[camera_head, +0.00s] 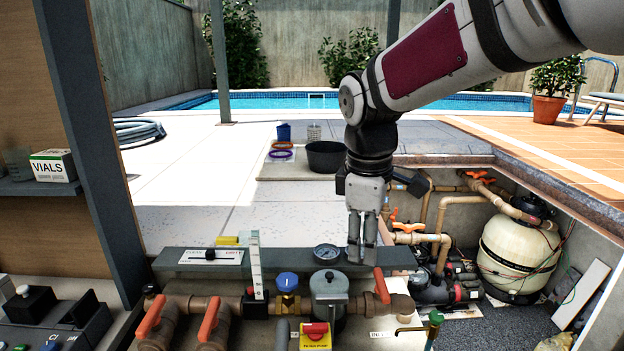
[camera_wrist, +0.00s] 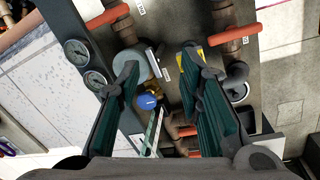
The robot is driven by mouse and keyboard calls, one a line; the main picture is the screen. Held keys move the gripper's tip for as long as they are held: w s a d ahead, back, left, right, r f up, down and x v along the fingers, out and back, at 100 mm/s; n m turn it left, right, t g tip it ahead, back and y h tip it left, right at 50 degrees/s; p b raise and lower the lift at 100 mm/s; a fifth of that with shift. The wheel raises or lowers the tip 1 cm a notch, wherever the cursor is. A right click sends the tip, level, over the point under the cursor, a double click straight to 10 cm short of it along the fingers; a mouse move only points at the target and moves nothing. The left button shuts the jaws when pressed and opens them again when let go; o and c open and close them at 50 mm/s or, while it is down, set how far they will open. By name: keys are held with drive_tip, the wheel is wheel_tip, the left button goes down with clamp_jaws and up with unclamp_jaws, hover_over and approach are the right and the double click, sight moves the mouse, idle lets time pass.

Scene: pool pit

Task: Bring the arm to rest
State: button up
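My gripper (camera_head: 362,258) points down at the end of my arm, over the grey panel bar (camera_head: 200,259) and just right of the round pressure gauge (camera_head: 327,253). In the wrist view the two fingers of my gripper (camera_wrist: 160,60) stand apart with a clear gap, and nothing shows held between them. The blue knob (camera_wrist: 146,101) and the glass sight tube (camera_wrist: 152,132) show beyond the fingers. The fingertips look above the pipework; whether they touch anything is unclear.
Below are red-handled valves (camera_head: 381,285), a grey-lidded pot (camera_head: 328,285) and a yellow pump switch (camera_head: 315,337). A black bucket (camera_head: 325,157) stands behind on the slab. The sunken pit with a tank (camera_head: 518,250) is right. Pale paving (camera_head: 190,190) lies open at left.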

drive_tip(key=s+d+r+m+t, duration=0.1)
drive_tip(key=s+d+m, duration=0.3)
drive_tip(key=s, duration=0.6)
drive_tip(key=s+d+r+m+t, duration=0.1)
drive_tip(key=s+d+m+t, duration=0.2)
drive_tip(key=s+m, duration=0.6)
drive_tip(key=shift+s+d+r+m+y, duration=0.35)
drive_tip(key=shift+s+d, duration=0.2)
drive_tip(key=shift+d, duration=0.65)
